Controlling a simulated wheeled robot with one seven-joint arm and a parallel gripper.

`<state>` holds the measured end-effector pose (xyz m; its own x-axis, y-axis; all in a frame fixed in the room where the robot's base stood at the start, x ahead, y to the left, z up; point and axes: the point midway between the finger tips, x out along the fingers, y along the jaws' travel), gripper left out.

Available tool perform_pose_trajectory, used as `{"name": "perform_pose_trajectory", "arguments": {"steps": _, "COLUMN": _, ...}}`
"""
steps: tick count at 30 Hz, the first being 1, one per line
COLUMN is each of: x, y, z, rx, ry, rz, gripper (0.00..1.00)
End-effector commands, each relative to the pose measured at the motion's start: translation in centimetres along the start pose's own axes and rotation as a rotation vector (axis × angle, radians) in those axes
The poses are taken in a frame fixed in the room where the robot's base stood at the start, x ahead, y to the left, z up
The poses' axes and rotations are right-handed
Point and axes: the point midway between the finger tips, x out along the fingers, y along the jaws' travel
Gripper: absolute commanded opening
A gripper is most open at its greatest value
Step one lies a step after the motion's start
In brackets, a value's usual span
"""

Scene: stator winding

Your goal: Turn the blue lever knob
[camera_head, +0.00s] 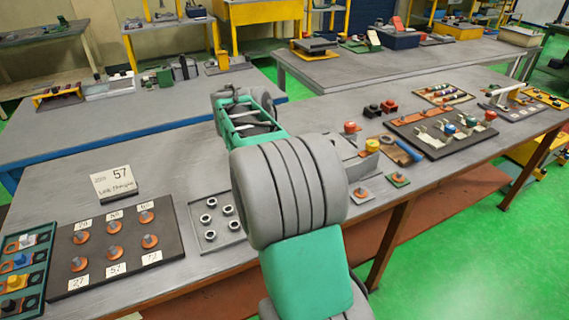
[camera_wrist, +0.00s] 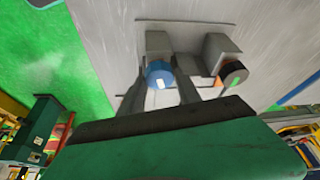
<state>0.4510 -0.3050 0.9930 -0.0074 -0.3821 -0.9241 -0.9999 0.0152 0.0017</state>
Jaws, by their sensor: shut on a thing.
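The blue lever knob (camera_wrist: 158,77) shows in the wrist view, a round blue knob with a small white mark on its face, in front of a grey block. My gripper (camera_wrist: 159,70) has one finger on each side of the knob and is shut on it. In the head view my arm hides the gripper's fingers and the blue knob.
A second knob, dark with an orange ring (camera_wrist: 233,74), sits right of my fingers on another grey block (camera_wrist: 217,50). In the head view, a tray of nuts (camera_head: 233,236) and a dark board with numbered orange pieces (camera_head: 75,278) lie left of my arm.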

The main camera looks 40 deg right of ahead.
Motion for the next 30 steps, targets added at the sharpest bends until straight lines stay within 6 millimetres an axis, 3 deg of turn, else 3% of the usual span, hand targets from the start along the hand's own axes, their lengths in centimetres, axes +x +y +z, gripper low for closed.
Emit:
{"name": "perform_pose_trajectory", "arguments": {"steps": 1, "x": -0.77, "y": -0.36, "z": -0.49, "rx": 0.029, "ry": 0.008, "rz": -0.002, "gripper": 0.00}}
{"name": "perform_pose_trajectory", "arguments": {"steps": 10, "x": -0.67, "y": -0.43, "z": -0.47, "rx": 0.148, "ry": 0.007, "rz": 0.045, "gripper": 0.00}}
{"name": "perform_pose_trajectory", "arguments": {"steps": 26, "x": -0.50, "y": -0.41, "z": -0.37, "rx": 0.174, "ry": 0.006, "rz": 0.057, "gripper": 0.00}}
{"name": "perform_pose_trajectory", "arguments": {"steps": 27, "x": -0.50, "y": -0.41, "z": -0.37, "rx": 0.174, "ry": 0.006, "rz": 0.057, "gripper": 0.40}}
{"name": "perform_pose_trajectory", "arguments": {"steps": 30, "x": -0.44, "y": -0.37, "z": -0.32, "rx": 0.173, "ry": 0.005, "rz": 0.059, "gripper": 0.48}}
